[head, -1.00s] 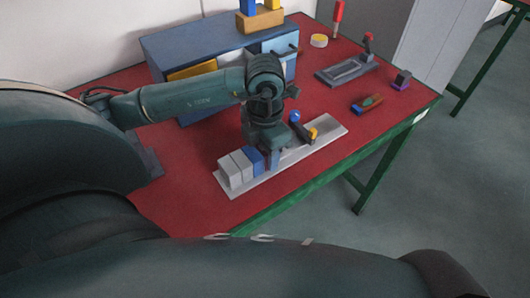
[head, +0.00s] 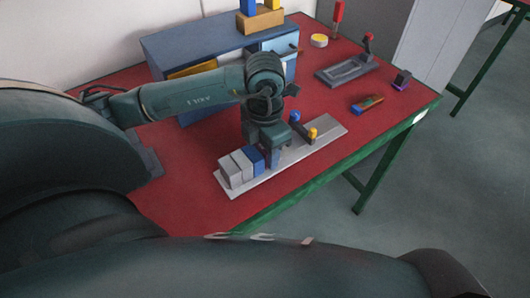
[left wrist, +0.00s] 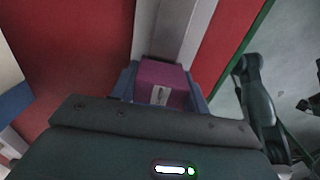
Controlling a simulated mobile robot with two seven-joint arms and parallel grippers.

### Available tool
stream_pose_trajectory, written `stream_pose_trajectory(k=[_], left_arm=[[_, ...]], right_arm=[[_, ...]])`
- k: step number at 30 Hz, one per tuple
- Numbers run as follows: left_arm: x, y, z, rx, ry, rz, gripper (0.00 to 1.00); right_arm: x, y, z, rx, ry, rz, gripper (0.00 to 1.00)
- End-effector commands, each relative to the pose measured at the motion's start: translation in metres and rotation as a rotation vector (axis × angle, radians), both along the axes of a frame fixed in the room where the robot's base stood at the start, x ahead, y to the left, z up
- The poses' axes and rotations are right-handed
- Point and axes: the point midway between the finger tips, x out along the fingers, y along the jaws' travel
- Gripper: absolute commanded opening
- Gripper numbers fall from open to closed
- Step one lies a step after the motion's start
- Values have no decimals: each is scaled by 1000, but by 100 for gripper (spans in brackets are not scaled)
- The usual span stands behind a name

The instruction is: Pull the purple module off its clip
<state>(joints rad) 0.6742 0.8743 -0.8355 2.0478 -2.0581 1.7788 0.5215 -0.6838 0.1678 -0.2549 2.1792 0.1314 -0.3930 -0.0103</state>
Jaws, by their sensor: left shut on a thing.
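The purple module (left wrist: 163,82) shows in the left wrist view as a purple block with a pale label, between the two blue-grey fingers of my left gripper (left wrist: 160,88). The gripper is shut on it. In the head view my left gripper (head: 268,156) points down at the grey rail (head: 318,136) and hides the purple module. I cannot tell whether the module still touches its clip. The rail also shows in the left wrist view (left wrist: 174,28), behind the module. My right gripper is not in view.
White modules (head: 231,172) and a blue module (head: 254,158) stand on the rail, left of the gripper. A blue cabinet (head: 190,47) is behind.

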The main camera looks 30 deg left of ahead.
Motion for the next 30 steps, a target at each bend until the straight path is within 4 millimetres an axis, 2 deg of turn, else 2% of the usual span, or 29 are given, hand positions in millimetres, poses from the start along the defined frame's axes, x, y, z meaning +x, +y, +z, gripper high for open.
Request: stream_pose_trajectory(k=[30], left_arm=[[0,0,5,0,1,0,9]], right_arm=[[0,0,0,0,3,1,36]])
